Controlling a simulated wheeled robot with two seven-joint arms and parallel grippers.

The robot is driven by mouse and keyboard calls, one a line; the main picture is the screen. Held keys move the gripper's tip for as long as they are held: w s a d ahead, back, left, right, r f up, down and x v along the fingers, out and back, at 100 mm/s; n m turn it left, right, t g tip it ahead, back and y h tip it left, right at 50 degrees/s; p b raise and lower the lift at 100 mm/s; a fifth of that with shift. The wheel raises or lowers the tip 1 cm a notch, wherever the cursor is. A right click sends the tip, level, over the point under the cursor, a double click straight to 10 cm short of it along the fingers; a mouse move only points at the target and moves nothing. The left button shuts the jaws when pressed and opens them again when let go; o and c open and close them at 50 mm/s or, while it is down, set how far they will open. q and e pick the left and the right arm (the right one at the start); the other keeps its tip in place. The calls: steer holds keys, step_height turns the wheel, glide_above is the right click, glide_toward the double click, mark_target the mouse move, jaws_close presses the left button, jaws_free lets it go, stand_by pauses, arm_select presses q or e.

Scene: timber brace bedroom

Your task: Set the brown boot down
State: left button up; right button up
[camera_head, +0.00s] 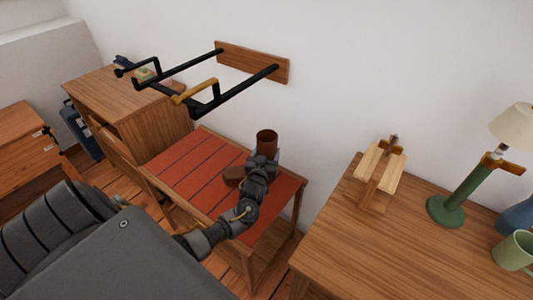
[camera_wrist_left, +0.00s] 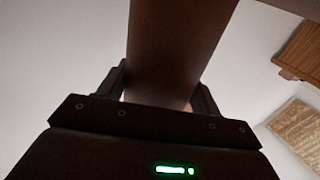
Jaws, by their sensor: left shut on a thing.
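The brown boot (camera_head: 266,138) is upright, with its open shaft top showing beyond my left gripper (camera_head: 263,157) and its foot (camera_head: 233,175) pointing left. My left gripper is shut on the shaft, above the red slatted top of a wooden stand (camera_head: 190,165). I cannot tell whether the sole touches the red top. In the left wrist view the brown shaft (camera_wrist_left: 178,50) fills the space between the two dark fingers (camera_wrist_left: 165,95). The gripper and arm hide part of the boot. My right gripper is not in view.
Black wall rails (camera_head: 235,92) with a yellow hook piece (camera_head: 195,92) reach out above the stand. A wooden cabinet (camera_head: 150,115) stands left. A table (camera_head: 390,245) at right holds a wooden bracket (camera_head: 378,175), a green lamp (camera_head: 465,195) and a mug (camera_head: 514,252). The red top's left part is clear.

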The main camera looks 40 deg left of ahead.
arm_select(q)
steer(key=shift+f, duration=0.1)
steer(key=o, duration=1.3)
steer(key=shift+c, duration=0.2)
steer(key=o, duration=0.4)
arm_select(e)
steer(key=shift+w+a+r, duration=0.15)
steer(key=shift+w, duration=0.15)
arm_select(q)
steer(key=v, duration=1.2)
steer(key=shift+p, duration=0.3)
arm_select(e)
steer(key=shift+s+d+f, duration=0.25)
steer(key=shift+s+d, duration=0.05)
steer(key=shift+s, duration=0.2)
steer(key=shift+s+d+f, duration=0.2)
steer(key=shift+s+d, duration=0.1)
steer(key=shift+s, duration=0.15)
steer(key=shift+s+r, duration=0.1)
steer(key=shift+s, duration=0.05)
